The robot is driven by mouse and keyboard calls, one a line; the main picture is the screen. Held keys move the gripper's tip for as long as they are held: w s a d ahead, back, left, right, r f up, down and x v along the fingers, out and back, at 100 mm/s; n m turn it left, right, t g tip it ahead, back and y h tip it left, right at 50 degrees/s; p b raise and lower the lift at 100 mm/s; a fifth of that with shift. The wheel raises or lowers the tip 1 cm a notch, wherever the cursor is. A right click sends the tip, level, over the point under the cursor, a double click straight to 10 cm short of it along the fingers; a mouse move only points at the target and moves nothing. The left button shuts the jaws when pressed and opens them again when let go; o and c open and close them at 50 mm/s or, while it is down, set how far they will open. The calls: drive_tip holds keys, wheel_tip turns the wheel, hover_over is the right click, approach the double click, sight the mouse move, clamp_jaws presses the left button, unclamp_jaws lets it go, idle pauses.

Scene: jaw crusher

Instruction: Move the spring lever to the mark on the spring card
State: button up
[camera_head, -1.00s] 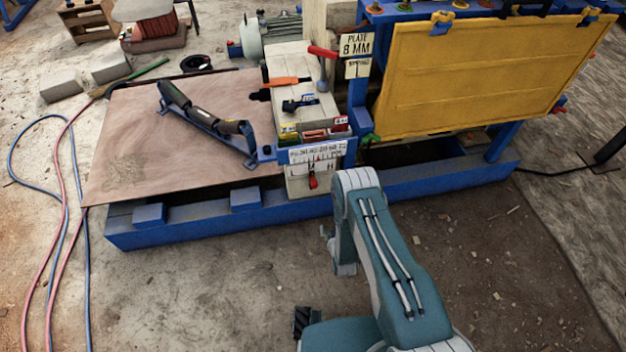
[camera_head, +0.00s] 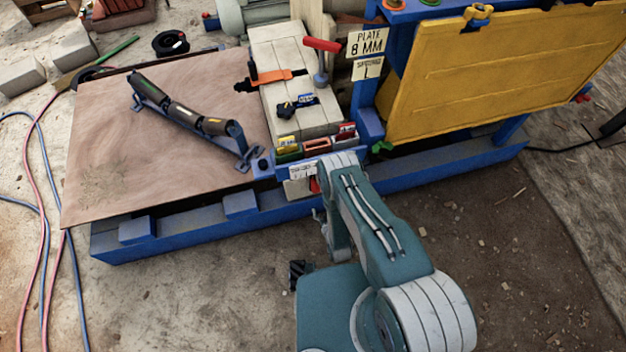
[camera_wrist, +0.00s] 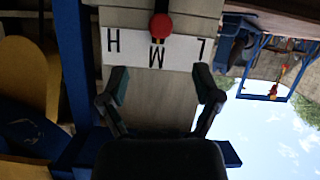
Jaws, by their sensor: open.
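The spring lever has a red knob (camera_wrist: 161,26) and a dark stem in the wrist view, which shows the scale upside down. The knob is beside the M on the white scale plate (camera_wrist: 183,48), with H to the left and L to the right. My gripper (camera_wrist: 164,83) is open and empty; its fingertips are apart from the knob, below it in that picture. In the head view, the lever's red part (camera_head: 314,185) is mostly hidden behind my arm. A small card (camera_head: 367,69) under the "PLATE 8 MM" sign reads L; its upper word is blurred.
A blue frame (camera_head: 180,232) runs along the machine's front. Coloured cards (camera_head: 317,145) stand in a holder above the scale. A yellow panel (camera_head: 490,70) is at right, and a roller bracket (camera_head: 190,118) lies over the brown sheet (camera_head: 95,180). Bare ground is in front.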

sight(317, 191)
drive_tip(key=x, duration=1)
drive_tip(key=shift+w+a+f, duration=0.1)
drive_tip(key=shift+w+f, duration=0.05)
drive_tip(key=shift+w, duration=0.15)
clamp_jaws()
